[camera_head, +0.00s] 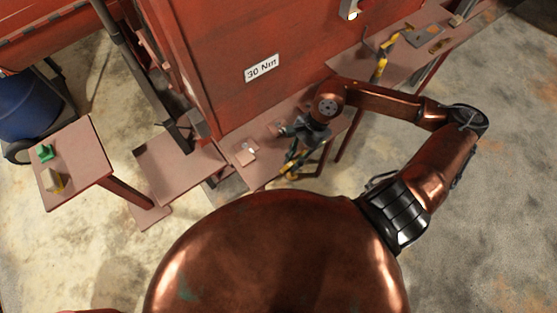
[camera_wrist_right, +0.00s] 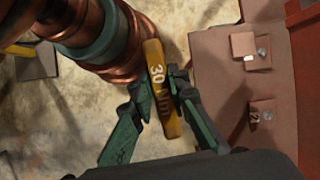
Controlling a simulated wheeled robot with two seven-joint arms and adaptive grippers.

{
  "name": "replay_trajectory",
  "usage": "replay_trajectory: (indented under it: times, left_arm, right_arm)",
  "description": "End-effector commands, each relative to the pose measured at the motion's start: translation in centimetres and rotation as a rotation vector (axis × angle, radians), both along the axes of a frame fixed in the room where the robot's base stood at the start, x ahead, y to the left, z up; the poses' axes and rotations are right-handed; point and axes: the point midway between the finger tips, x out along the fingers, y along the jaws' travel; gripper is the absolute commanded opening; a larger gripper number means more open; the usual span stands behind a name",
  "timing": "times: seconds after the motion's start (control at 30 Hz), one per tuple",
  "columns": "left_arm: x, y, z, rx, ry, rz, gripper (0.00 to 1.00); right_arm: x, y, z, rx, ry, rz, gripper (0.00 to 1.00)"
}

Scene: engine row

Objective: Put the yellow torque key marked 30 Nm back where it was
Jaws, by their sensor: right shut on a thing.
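The yellow torque key (camera_wrist_right: 160,100) shows "30 Nm" on its handle in the right wrist view. My right gripper (camera_wrist_right: 157,82) is shut on it, with one green finger on each side. In the head view my right gripper (camera_head: 297,140) is over the narrow shelf (camera_head: 238,165) below the red engine housing, and the yellow key (camera_head: 291,168) shows beneath it, partly hidden. My left gripper is not in view.
Small square plates (camera_wrist_right: 250,50) sit on the shelf, one (camera_wrist_right: 262,115) with a number label. Another yellow tool (camera_head: 381,68) stands at the right-hand bench (camera_head: 350,63). A small table (camera_head: 85,180) with a green piece (camera_head: 44,152) and a blue barrel (camera_head: 25,103) are at left.

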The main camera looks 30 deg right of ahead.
Motion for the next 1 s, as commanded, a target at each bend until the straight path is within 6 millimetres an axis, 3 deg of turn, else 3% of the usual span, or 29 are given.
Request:
replay_trajectory:
  times: [0.13,0.27,0.5,0.7,1.0]
  left_arm:
    - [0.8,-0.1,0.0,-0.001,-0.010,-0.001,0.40]
    - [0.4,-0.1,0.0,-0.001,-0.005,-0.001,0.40]
    - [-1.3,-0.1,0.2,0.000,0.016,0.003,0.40]
    - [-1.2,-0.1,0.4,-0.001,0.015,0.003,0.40]
    - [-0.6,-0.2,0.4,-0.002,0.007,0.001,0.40]
  right_arm:
    - [-0.8,-0.3,0.2,0.001,0.000,-0.077,0.00]
    - [-0.1,-0.3,0.0,0.003,-0.003,-0.102,0.00]
    - [4.7,-0.9,-2.0,0.007,-0.004,-0.105,0.00]
    - [8.8,-1.4,-4.2,0.005,0.000,-0.104,0.00]
    - [12.1,-1.9,-8.5,0.003,-0.002,-0.100,0.00]
